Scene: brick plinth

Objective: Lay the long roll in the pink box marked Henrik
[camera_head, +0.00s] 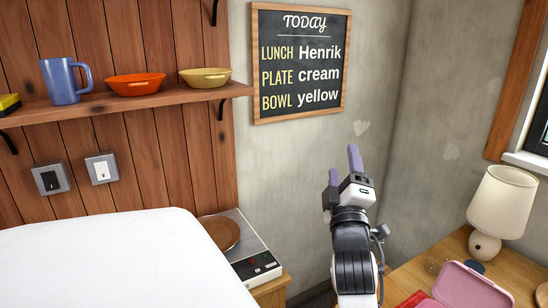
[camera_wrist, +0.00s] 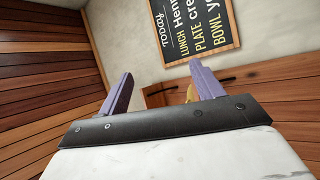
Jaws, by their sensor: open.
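My gripper (camera_head: 344,163) is raised in front of the grey wall, and its two purple fingers point up. In the wrist view my gripper (camera_wrist: 161,70) has its fingers wide apart, with nothing held between them. A pink box (camera_head: 470,286) is at the lower right on the wooden table, cut off by the bottom edge of the head view. No name can be read on it. My gripper is above and to the left of the box, well apart from it. I see no long roll in either view.
A cream lamp (camera_head: 502,202) stands behind the box on the wooden table (camera_head: 425,272). A chalkboard (camera_head: 300,62) reads "LUNCH Henrik". A shelf (camera_head: 150,101) holds a blue mug (camera_head: 63,82), an orange bowl (camera_head: 135,87) and a yellow bowl (camera_head: 206,78). A hotplate (camera_head: 247,255) stands at lower centre.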

